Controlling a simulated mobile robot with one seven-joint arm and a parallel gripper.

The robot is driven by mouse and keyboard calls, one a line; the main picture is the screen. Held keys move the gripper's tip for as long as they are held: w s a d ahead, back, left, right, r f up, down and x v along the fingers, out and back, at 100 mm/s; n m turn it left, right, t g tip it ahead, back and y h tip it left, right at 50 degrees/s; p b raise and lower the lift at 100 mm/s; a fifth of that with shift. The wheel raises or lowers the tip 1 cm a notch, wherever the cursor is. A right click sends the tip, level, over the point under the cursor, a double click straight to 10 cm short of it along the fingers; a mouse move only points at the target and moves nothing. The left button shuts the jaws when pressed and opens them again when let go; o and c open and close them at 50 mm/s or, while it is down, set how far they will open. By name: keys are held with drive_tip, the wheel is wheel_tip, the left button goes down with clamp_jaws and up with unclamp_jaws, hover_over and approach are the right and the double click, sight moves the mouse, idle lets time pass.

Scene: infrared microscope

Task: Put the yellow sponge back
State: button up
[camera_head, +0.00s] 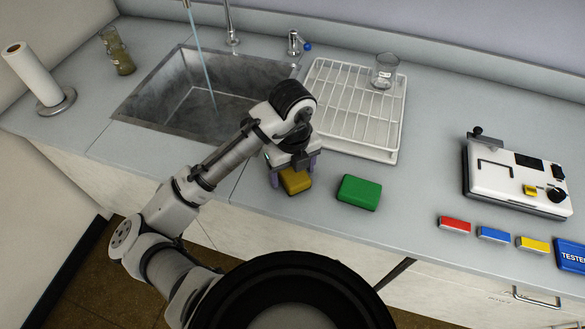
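The yellow sponge (295,183) lies on the counter near its front edge, in front of the sink's right end. My gripper (293,174) points down over it from behind, with its two fingers apart, one at the left and one at the right side of the sponge. I cannot tell whether the fingers press on it or only stand beside it. The gripper body hides the back of the sponge. A green sponge (358,192) lies on the counter just to the right, apart from my gripper.
A white drying rack (352,128) with a glass beaker (385,71) stands behind. The sink (190,100) with running water is at left. A white device (510,185), red (455,225), blue (493,235) and yellow (533,245) blocks and a blue tester box (571,256) are at right.

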sight(293, 171)
drive_tip(key=shift+r, duration=0.1)
wheel_tip(293, 171, up, 12)
drive_tip(key=shift+p, duration=0.45)
